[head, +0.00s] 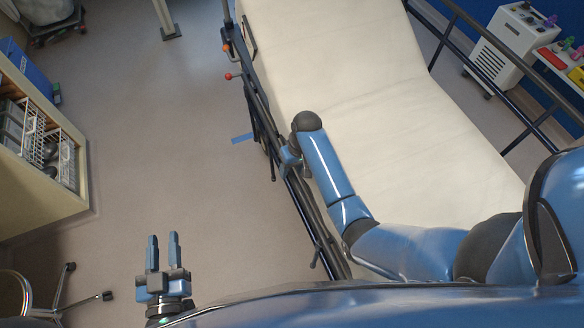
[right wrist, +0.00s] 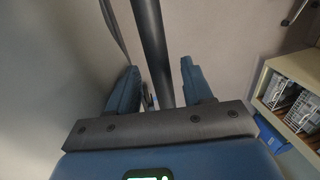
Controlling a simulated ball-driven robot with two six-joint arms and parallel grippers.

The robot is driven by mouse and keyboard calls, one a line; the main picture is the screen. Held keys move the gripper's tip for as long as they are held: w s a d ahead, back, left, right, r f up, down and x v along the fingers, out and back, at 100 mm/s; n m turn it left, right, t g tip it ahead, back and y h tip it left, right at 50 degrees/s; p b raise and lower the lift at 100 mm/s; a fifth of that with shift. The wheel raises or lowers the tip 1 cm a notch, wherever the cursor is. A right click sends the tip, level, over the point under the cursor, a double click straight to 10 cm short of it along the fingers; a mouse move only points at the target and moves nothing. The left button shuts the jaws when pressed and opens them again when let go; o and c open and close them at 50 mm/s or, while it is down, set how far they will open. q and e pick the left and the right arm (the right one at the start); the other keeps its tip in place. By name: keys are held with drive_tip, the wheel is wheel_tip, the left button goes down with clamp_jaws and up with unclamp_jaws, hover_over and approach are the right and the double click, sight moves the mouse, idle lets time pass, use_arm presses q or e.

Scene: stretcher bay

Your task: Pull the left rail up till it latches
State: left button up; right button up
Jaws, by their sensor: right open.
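The left rail (head: 257,100) is a dark bar assembly along the left side of the stretcher (head: 350,60), close beside the pale mattress. It appears to sit low. My right gripper (head: 284,163) is at the rail's middle, partly hidden by its own wrist. In the right wrist view the right gripper (right wrist: 160,68) is open, with a dark rail bar (right wrist: 150,35) running between its two blue fingers. Contact with the bar cannot be told. My left gripper (head: 163,238) is open and empty over the floor at lower left, well apart from the rail.
Red (head: 230,76) and orange knobs stick out from the stretcher's left side. The far rail (head: 481,37) stands up on the right, beside a white cabinet (head: 510,50). A shelf unit (head: 60,205) with wire baskets stands at left. Floor between shelf and stretcher is clear.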

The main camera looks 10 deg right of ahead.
clamp_jaws()
idle(0.3)
drive_tip(key=shift+r, duration=0.15)
